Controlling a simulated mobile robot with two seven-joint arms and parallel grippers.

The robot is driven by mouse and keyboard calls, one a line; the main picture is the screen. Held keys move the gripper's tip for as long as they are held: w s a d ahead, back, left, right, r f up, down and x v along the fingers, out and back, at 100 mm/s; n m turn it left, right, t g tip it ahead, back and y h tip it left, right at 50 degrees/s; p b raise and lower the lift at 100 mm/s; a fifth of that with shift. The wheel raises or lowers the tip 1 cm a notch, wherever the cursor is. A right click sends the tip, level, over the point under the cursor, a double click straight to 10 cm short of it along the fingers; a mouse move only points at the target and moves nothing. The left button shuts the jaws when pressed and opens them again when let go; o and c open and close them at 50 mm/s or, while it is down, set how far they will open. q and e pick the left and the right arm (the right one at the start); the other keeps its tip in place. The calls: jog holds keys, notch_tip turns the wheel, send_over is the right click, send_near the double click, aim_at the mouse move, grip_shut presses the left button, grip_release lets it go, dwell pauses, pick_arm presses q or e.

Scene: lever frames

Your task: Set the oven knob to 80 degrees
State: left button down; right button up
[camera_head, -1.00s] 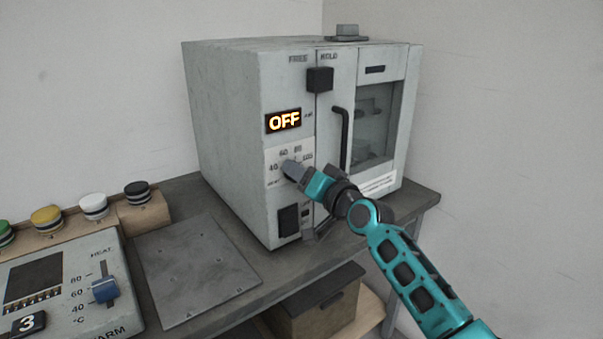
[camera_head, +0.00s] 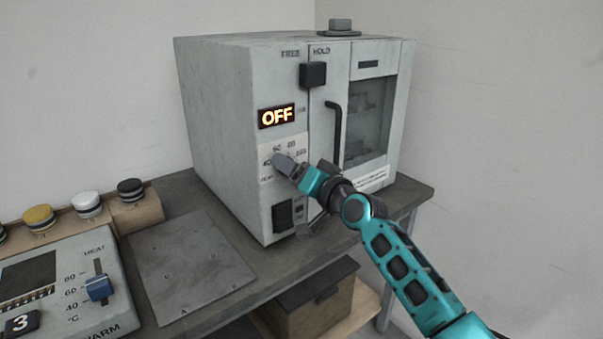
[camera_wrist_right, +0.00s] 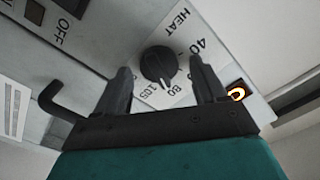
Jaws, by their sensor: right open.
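The pale grey oven (camera_head: 225,130) stands on the bench, with a lit OFF display (camera_head: 276,116) on its front. Its dark round knob (camera_wrist_right: 158,65) shows in the right wrist view on a white scale plate marked HEAT, 40, 80 and 105. The knob's ridge runs toward the 80 and 105 side; I cannot tell which end is the pointer. My right gripper (camera_wrist_right: 160,68) is open, one finger on each side of the knob, with gaps visible. In the head view the right gripper (camera_head: 279,160) hides the knob. My left gripper is out of view.
A black door handle (camera_head: 334,135) and a FREE/HOLD switch (camera_head: 313,75) are near my right gripper. A black rocker switch (camera_head: 282,215) is below. A second panel with a blue slider (camera_head: 99,288), a flat metal plate (camera_head: 190,268) and several coloured buttons are left.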

jog(key=p+v, duration=0.1)
jog(key=v, duration=1.2)
jog(key=shift+f, duration=0.15)
jog(key=s+d+f+n+g+h, duration=0.1)
jog(key=s+d+f+h, duration=0.3)
jog(key=s+f, duration=0.8)
jog(key=s+d+f+n+g+h+p, duration=0.1)
jog(key=s+d+f+h, duration=0.3)
jog(key=s+f, duration=0.9)
notch_tip(320, 180, down, 3)
jog(key=shift+s+d+f+n+g+h, duration=0.2)
jog(key=shift+s+d+n+g+h, duration=0.15)
jog(key=shift+d+g, duration=0.6)
jog(key=shift+w, duration=0.1)
